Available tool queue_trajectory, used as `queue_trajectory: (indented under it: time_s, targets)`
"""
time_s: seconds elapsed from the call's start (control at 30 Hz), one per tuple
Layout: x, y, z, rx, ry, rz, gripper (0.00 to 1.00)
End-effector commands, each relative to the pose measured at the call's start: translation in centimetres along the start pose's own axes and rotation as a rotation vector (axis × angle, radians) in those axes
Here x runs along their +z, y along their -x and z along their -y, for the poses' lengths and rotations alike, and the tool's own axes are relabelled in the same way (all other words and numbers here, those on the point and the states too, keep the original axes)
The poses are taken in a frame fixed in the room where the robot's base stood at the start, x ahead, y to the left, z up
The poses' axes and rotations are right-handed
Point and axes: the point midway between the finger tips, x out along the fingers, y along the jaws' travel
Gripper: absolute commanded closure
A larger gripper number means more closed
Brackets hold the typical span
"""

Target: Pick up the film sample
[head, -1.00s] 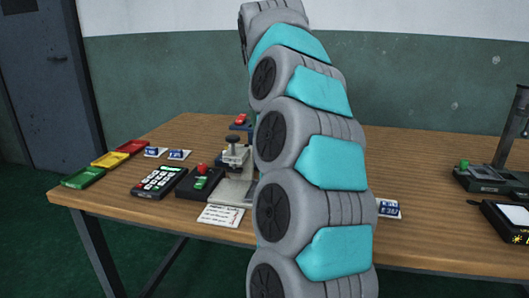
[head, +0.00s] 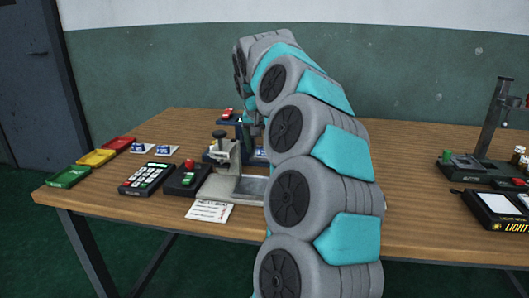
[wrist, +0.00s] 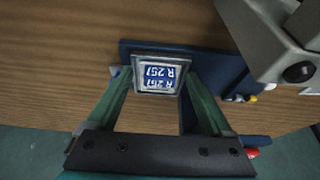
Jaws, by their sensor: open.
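The film sample (wrist: 158,75) is a small pale-framed square with a blue label reading R 251, near the top middle of the wrist view. It lies at one end of a dark blue base (wrist: 222,82). My gripper (wrist: 156,80) is open, with one green finger on each side of the sample. I cannot tell whether the fingers touch it. In the head view my gripper (head: 252,136) is partly hidden by my arm, low over the blue device (head: 230,124).
A grey metal clamp device (head: 224,170) stands close by; its body (wrist: 275,35) fills the wrist view's upper right. Left are a keypad (head: 147,178), a button box (head: 187,179), two labelled cards (head: 166,150) and coloured trays (head: 96,158). A light box (head: 500,210) and stand (head: 490,130) are right.

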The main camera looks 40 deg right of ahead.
Motion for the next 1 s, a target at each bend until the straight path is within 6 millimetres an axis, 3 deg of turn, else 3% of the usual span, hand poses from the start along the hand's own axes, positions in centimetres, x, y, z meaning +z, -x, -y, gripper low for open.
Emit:
queue_trajectory:
  time_s: [0.13,0.83,1.0]
  targets:
    - [-0.02,0.04,-0.01,0.0,0.0,-0.001,0.21]
    - [-0.02,0.09,-0.02,0.001,-0.001,-0.001,0.99]
    - [-0.02,0.08,-0.02,0.001,-0.001,-0.001,1.0]
